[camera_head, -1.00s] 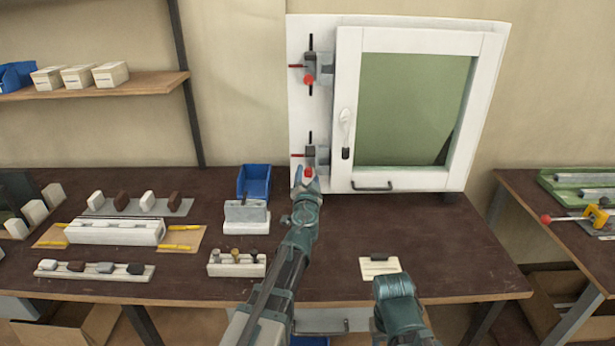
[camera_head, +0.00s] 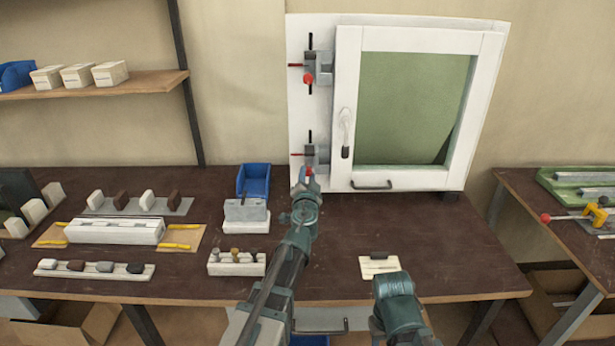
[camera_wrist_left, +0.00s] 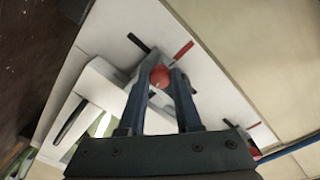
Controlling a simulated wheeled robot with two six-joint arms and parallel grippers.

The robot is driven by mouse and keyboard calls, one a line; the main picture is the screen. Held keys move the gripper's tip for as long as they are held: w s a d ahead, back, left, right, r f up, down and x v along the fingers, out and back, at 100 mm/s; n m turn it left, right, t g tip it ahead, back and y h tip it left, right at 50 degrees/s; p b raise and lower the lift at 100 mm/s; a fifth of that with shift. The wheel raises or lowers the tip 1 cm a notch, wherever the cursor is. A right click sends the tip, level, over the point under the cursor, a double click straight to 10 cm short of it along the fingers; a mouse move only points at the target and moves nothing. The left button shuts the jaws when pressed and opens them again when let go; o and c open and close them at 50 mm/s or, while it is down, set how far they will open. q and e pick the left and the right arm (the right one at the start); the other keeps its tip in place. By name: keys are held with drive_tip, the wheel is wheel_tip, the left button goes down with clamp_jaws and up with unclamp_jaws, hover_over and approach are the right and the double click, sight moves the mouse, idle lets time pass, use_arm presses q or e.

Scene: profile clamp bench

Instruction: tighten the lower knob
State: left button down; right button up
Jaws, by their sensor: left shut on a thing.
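The lower knob (camera_wrist_left: 160,76) is a red ball, seen between the fingertips of my left gripper (camera_wrist_left: 163,83) in the left wrist view. In the head view my left gripper (camera_head: 306,178) reaches the lower clamp (camera_head: 312,154), and a little of the red knob shows at its tip. The left gripper is shut on the knob. The upper clamp (camera_head: 311,62) with its red knob (camera_head: 308,79) sits higher on the white board (camera_head: 299,110). My right arm shows at the bottom, but its fingers are out of view.
A white framed window (camera_head: 470,108) with a handle (camera_head: 345,130) stands right of the clamps. A blue bin (camera_head: 254,182) and grey-white blocks (camera_head: 246,215) stand left of my left arm. The dark bench (camera_head: 440,240) is mostly clear on the right.

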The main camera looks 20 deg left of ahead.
use_arm(q)
drive_tip(key=m, duration=0.4)
drive_tip(key=shift+m, duration=0.4)
drive_tip(key=shift+m+p, duration=0.3)
drive_tip(key=shift+m, duration=1.7)
drive_tip(key=c, duration=0.6)
unclamp_jaws()
